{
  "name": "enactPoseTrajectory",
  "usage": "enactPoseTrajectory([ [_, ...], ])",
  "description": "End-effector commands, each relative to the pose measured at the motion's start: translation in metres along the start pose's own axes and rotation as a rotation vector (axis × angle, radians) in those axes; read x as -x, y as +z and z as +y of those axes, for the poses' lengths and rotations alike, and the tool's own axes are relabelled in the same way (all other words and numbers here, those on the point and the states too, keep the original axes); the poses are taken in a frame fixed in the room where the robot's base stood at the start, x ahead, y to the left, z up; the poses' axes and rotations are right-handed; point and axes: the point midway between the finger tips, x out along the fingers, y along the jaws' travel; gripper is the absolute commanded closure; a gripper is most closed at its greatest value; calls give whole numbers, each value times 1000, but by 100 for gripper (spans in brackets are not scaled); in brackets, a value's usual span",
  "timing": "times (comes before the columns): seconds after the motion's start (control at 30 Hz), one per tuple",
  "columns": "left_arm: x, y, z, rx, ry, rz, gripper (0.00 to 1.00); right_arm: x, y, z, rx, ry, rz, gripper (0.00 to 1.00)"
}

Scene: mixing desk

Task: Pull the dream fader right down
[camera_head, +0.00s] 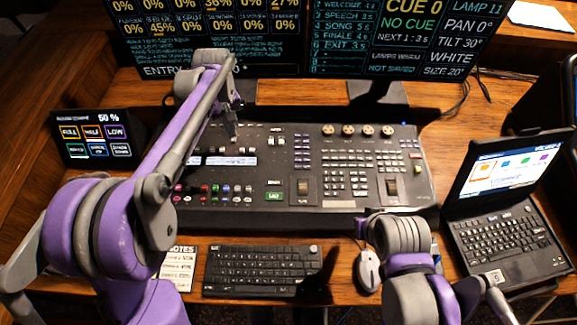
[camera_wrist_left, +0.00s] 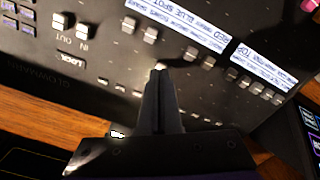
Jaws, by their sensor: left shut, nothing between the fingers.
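The dark mixing desk (camera_head: 300,200) lies in front of me, with its fader bank (camera_head: 215,172) and lit label strips at its left half. In the left wrist view the label strip (camera_wrist_left: 185,18) and pale fader caps (camera_wrist_left: 150,34) show upside down. I cannot make out the dream label, so I cannot tell which cap is the dream fader. My left gripper (camera_head: 233,138) is over the back of the fader bank. In the left wrist view its fingers (camera_wrist_left: 159,73) are together and empty, close to the row of caps. Whether they touch one is unclear.
A small touch screen (camera_head: 98,135) stands left of the desk. A keyboard (camera_head: 255,270), a notes sheet (camera_head: 180,268) and a mouse (camera_head: 369,270) lie in front. A laptop (camera_head: 510,210) is at the right. Large monitors (camera_head: 400,35) stand behind the desk.

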Motion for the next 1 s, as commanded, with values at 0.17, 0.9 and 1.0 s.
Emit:
enactPoseTrajectory([
  [0.17, -8, 0, 0, 0, 0, 0, 100, -4, 4, 0, 0, 0, -3, 100],
  [0.9, -13, 0, 0, 0, 0, 0, 100, -7, 6, 0, 0, 0, -5, 100],
  [1.0, -14, 0, 0, 0, 0, 0, 100, -7, 7, 0, 0, 0, -5, 100],
])
